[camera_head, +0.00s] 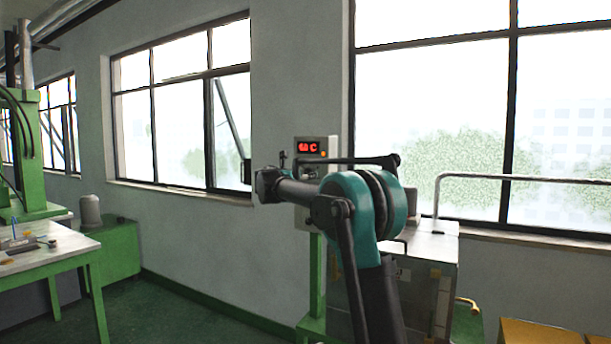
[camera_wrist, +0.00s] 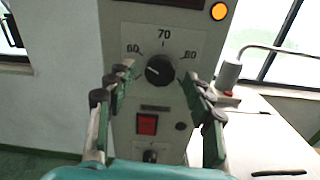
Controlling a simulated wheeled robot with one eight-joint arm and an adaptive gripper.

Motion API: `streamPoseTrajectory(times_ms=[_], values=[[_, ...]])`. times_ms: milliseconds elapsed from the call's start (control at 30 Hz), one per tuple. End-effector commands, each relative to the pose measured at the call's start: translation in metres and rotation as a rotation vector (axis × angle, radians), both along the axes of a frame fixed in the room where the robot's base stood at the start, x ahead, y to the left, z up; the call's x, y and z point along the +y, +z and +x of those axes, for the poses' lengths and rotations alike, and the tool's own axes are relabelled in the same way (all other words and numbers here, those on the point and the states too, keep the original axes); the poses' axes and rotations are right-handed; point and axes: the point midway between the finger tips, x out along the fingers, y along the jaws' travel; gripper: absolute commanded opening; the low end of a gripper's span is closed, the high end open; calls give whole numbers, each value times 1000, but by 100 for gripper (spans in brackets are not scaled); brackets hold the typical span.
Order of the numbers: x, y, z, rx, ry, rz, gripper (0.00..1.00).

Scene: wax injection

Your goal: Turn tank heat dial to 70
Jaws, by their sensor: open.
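The black tank heat dial (camera_wrist: 160,69) sits on a grey control panel (camera_wrist: 183,133) in the wrist view. Its scale reads 60 at left, 70 at top and 80 at right. A pale mark shows on the knob's left side, but its exact reading is unclear. My gripper (camera_wrist: 160,84) is open, with one finger on each side of the dial and visible gaps between. In the head view, the panel's red display (camera_head: 309,147) ends in "C"; its digits are hard to read. My arm partly hides the panel there.
Below the dial are a red square switch (camera_wrist: 147,124) and a smaller black knob (camera_wrist: 149,156). An orange lamp (camera_wrist: 219,11) is above right. A table (camera_head: 40,258) is at far left.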

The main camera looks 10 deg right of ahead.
Motion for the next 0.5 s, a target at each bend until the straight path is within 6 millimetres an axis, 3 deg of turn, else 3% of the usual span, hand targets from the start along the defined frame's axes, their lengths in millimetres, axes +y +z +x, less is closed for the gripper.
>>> streamPoseTrajectory(times_ms=[367,500], values=[[-4,0,5,0,0,0,53],[-4,0,5,0,0,0,38]])
